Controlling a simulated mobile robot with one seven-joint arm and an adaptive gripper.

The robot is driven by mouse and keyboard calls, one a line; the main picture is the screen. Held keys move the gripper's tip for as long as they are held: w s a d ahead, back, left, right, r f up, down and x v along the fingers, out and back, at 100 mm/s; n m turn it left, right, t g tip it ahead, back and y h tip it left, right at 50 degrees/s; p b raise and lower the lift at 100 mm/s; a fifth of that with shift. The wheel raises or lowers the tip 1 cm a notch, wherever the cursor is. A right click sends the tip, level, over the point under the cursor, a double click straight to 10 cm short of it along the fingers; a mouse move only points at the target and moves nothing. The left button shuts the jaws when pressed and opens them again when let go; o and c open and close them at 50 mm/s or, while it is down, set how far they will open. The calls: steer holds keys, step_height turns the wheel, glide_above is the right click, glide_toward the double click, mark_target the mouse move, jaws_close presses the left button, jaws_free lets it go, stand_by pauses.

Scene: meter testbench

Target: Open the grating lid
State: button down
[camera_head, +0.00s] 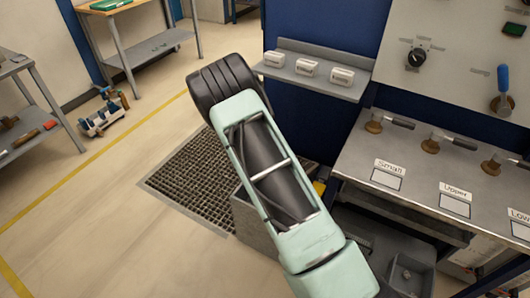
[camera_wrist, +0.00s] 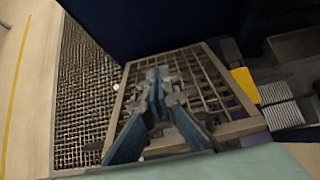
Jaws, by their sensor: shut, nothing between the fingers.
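A framed grating lid (camera_wrist: 215,92) with a tan rim and crossed bars lies below my gripper in the wrist view. My gripper (camera_wrist: 158,76) is shut and empty, its blue fingers pointing over the bars toward the lid's far part. I cannot tell whether the fingertips touch the lid or hover over it. The fingers hide part of the lid's left and middle. In the head view my arm hides the gripper and most of the lid; the grey box-like side (camera_head: 247,217) shows beside my arm.
A dark floor grating (camera_head: 185,170) lies left of the box; it also shows in the wrist view (camera_wrist: 78,95). A yellow object (camera_wrist: 245,85) is right of the lid. The bench (camera_head: 420,180) and shelf (camera_head: 305,74) stand close on the right. Open floor (camera_head: 100,215) is at left.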

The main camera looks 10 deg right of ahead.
steer(key=shift+w+d+r+p, duration=0.45)
steer(key=shift+w+d+r, duration=0.55)
steer(key=shift+w, duration=0.15)
steer(key=shift+a, duration=0.1)
stand_by(0.3)
